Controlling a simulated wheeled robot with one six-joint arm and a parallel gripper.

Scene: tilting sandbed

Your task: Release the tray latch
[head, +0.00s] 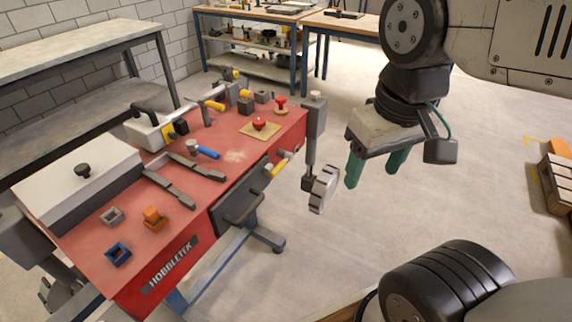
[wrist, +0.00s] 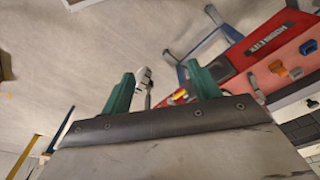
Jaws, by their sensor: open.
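A lever with a yellow grip (head: 277,168), which looks like the tray latch, is on the front side of the red bench near its right end. Below and left of it is a dark grey tray front (head: 228,212) with a bar handle. In the wrist view, a yellow part (wrist: 180,95) that may be the same lever shows between the fingers, beyond them. My gripper (head: 376,167), with green fingers, is open and empty, in the air to the right of the bench and well apart from the lever. Its fingers also show in the wrist view (wrist: 163,86).
The red bench (head: 85,222) carries several knobs, blocks, tools and a pale lidded box (head: 80,170). A grey handwheel (head: 323,189) hangs on a post at its right end, between lever and gripper. Open floor (head: 460,190) lies to the right; a wooden crate (head: 558,180) stands at the far right.

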